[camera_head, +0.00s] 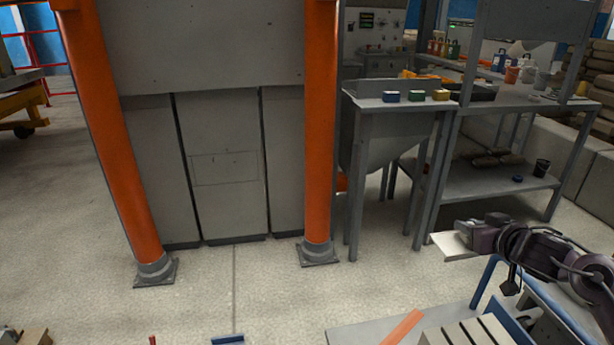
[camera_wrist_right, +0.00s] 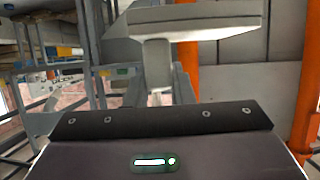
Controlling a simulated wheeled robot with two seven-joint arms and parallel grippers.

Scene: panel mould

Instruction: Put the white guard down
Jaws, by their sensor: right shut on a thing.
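The white guard (camera_head: 453,246) is a pale flat plate at the right of the head view. My right gripper (camera_head: 466,228) is shut on it and holds it in the air, in front of the grey metal bench. In the right wrist view the guard (camera_wrist_right: 195,22) shows as a pale plate across the top, beyond the dark gripper body. The gripper hides part of the guard. My left gripper is not in view.
A low worktop (camera_head: 350,335) with a slotted pale block (camera_head: 470,334) and an orange strip (camera_head: 403,327) lies below. A grey bench (camera_head: 500,182) carries containers behind. Orange posts (camera_head: 319,130) stand before a grey cabinet (camera_head: 222,160). The floor between is clear.

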